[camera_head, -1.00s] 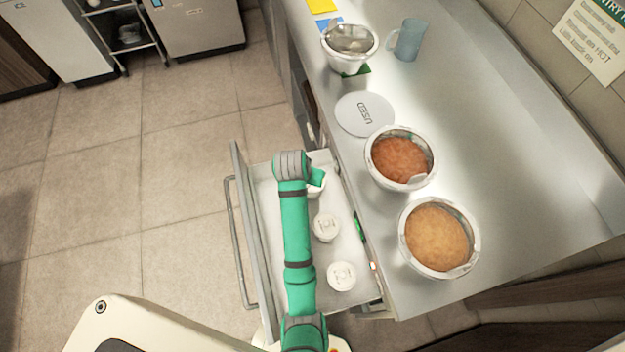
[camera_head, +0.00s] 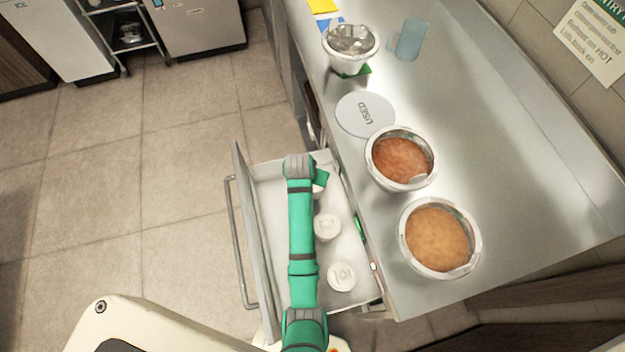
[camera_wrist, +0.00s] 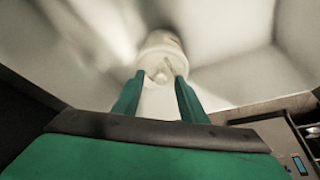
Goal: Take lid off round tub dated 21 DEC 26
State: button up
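An open drawer (camera_head: 265,215) holds white round lidded tubs. One tub (camera_head: 327,228) sits mid-drawer and another (camera_head: 341,277) sits nearer. A third tub (camera_head: 318,190) at the far end is partly hidden by my green arm. Dates on the tubs are too small to read. In the wrist view, a round tub (camera_wrist: 161,52) with a small knob on its lid is ahead of my gripper (camera_wrist: 159,76). The two green fingers are apart, one on each side of the knob, with a gap visible. I cannot tell whether they touch the lid.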

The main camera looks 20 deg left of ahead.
grip_shut()
jog(key=shift+r, duration=0.1)
